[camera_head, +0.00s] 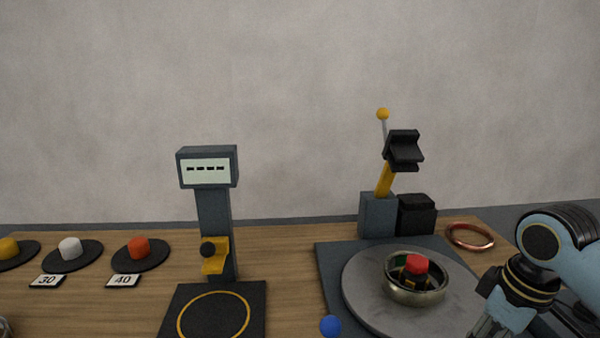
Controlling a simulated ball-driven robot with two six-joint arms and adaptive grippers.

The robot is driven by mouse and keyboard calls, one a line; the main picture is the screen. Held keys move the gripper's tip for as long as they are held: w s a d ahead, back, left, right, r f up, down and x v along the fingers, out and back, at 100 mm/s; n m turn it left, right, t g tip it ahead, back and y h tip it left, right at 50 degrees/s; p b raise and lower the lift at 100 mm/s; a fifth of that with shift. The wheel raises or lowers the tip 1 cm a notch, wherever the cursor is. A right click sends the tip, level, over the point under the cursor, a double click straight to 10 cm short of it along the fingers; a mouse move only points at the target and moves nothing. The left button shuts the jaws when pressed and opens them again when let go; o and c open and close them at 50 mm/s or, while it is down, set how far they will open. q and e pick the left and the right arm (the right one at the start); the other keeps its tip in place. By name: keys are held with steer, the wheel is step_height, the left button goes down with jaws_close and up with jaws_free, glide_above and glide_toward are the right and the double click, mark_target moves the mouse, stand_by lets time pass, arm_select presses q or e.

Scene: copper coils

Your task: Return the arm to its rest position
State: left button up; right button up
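My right arm (555,250) comes in at the lower right, light blue with black joints. The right gripper (488,327) is at the bottom edge, partly cut off, so its fingertips are hidden. It is just right of a round grey turntable (360,290). On the turntable sits a metal ring-shaped bowl (416,294) with a red-topped piece (417,264) in its middle. A copper coil (470,236) lies on the table behind the arm. My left gripper is not visible.
A grey post with a display (207,168) stands left of centre behind a black pad (240,292). A yellow lever device (383,182) stands behind the turntable. A blue ball (330,326) is at the front.

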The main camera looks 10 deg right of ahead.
steer(key=s+a+r+m+t+h, duration=0.1)
steer(key=s+a+m, duration=0.1)
steer(key=s+a, duration=0.35)
steer(key=s+a+r+m+t, duration=0.1)
steer(key=s+a+m, duration=0.1)
steer(key=s, duration=0.7)
steer(key=s+d+f+g+b, duration=0.1)
steer(key=s+f+b, duration=0.15)
steer(key=f, duration=1.35)
steer(key=s+d+f+g+b, duration=0.1)
steer(key=d+f+b, duration=0.15)
steer(key=f, duration=1.45)
steer(key=s+f+b, duration=0.4)
steer(key=s+f, duration=1.3)
steer(key=shift+f+g, duration=0.2)
steer(key=shift+g, duration=0.1)
steer(key=shift+o, duration=0.5)
